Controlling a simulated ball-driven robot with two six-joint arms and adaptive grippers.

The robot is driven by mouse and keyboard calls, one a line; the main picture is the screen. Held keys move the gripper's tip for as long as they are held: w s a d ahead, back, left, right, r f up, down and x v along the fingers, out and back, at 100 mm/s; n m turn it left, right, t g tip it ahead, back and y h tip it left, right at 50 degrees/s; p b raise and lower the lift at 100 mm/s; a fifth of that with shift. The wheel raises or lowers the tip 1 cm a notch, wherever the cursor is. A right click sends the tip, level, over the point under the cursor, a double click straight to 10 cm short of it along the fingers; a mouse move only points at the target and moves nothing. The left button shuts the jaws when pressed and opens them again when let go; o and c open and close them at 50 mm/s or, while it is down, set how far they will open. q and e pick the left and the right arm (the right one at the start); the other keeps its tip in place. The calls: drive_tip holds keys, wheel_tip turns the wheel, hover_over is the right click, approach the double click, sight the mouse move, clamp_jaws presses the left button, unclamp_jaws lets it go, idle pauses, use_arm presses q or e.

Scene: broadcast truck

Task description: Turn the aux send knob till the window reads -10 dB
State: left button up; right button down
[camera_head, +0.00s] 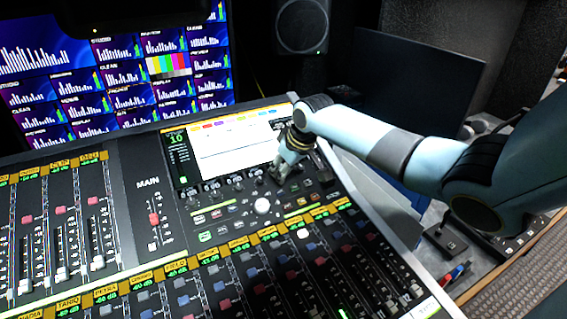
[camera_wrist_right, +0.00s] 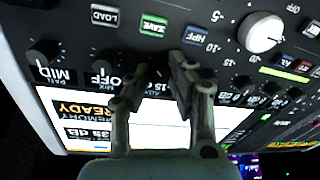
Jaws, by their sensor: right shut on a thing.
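My right gripper (camera_head: 278,172) is at the row of small knobs along the lower edge of the mixing desk's screen (camera_head: 228,152). In the right wrist view its two fingers (camera_wrist_right: 160,72) stand either side of the aux send knob and are shut on it. The knob itself is mostly hidden between the fingertips. A window partly showing "AUX" and dB text (camera_wrist_right: 163,92) lies beside it, upside down and partly covered by the fingers, so its value cannot be read. My left gripper is not in view.
Other dark knobs (camera_wrist_right: 43,52) stand in the same row, close to the fingers. A large white knob (camera_wrist_right: 260,32) and small buttons (camera_wrist_right: 153,25) are nearby. Faders (camera_head: 97,240) fill the desk's left side. Monitors (camera_head: 120,70) and a speaker (camera_head: 302,25) stand behind.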

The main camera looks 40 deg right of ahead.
drive_tip(key=shift+m+p, duration=1.15)
drive_tip(key=shift+m, duration=0.15)
drive_tip(key=c, duration=1.5)
unclamp_jaws()
drive_tip(key=v, duration=1.2)
drive_tip(key=shift+s+a+f, duration=0.1)
drive_tip(key=shift+s+f, duration=0.1)
